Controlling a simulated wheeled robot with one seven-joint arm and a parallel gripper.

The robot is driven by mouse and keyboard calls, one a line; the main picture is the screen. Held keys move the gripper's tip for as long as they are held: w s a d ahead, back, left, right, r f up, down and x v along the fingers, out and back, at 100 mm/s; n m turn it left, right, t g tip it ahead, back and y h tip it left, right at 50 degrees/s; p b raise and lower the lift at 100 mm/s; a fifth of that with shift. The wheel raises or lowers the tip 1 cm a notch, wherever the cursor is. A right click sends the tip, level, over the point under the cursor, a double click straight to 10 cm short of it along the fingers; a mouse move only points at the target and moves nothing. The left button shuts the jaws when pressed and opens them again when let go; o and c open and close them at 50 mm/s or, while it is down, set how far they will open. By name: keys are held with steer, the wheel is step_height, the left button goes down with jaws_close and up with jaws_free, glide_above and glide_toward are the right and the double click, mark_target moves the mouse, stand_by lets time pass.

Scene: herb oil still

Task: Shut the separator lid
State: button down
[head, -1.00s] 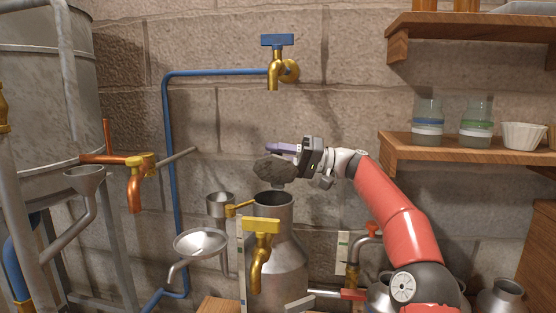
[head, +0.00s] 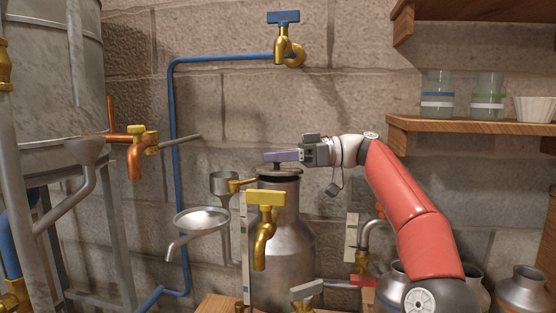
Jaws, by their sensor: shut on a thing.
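The separator is a tall grey metal can (head: 290,235) with a narrower neck, in the middle of the head view. Its dark round lid (head: 291,178) now lies about level across the mouth, seen nearly edge-on. I cannot tell whether a small gap is left beneath it. My gripper (head: 281,157), with purple fingers, is just above the lid and shut on its small knob, coming in from the right. The fingers hide most of the knob.
A yellow-handled brass tap (head: 265,225) stands in front of the can. A small metal funnel cup (head: 225,184) and a wider dish (head: 202,220) are to the left. A blue-handled tap (head: 284,40) is above. A wooden shelf (head: 470,129) with jars is at the right.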

steer(key=shift+s+f+n+b, duration=0.2)
steer(key=shift+f+n+b, duration=0.25)
steer(key=shift+f+n, duration=0.15)
steer(key=shift+h, duration=0.3)
steer(key=c, duration=1.2)
jaws_free()
steer(key=shift+o, duration=0.2)
steer(key=d+p, duration=0.2)
steer(key=d, duration=0.5)
steer(key=shift+w+d+r, duration=0.3)
steer(key=shift+d+r, duration=0.05)
